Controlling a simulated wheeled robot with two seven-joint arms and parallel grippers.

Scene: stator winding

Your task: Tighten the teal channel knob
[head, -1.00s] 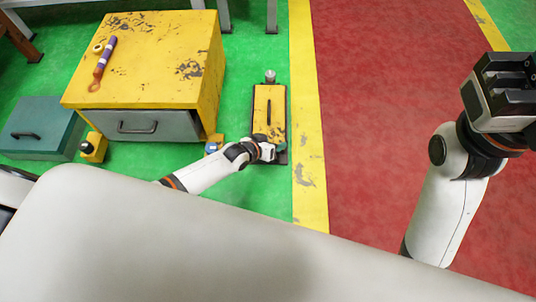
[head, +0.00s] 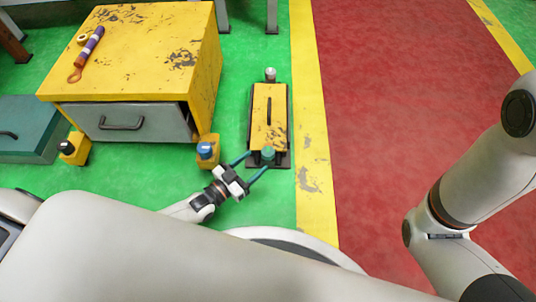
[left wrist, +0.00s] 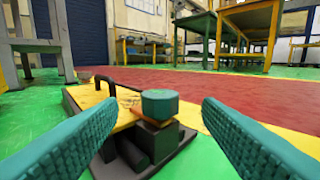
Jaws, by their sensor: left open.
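The teal channel knob (head: 268,152) is a short round cap at the near end of a yellow-topped box with a black handle (head: 268,112) on the floor. In the left wrist view the knob (left wrist: 160,103) stands upright on a dark stepped base, centred ahead of the fingers. My left gripper (head: 258,160) is open, with two teal ribbed fingers pointing at the knob from the lower left. The wrist view shows green floor and dark base between the fingertips (left wrist: 158,95), and the gripper is empty. My right gripper is out of view.
A yellow cabinet (head: 140,45) with a grey drawer stands to the left. Small yellow units with a blue knob (head: 206,150) and a black knob (head: 75,147) sit before it. A teal box (head: 30,125) is at far left. Red floor to the right is clear.

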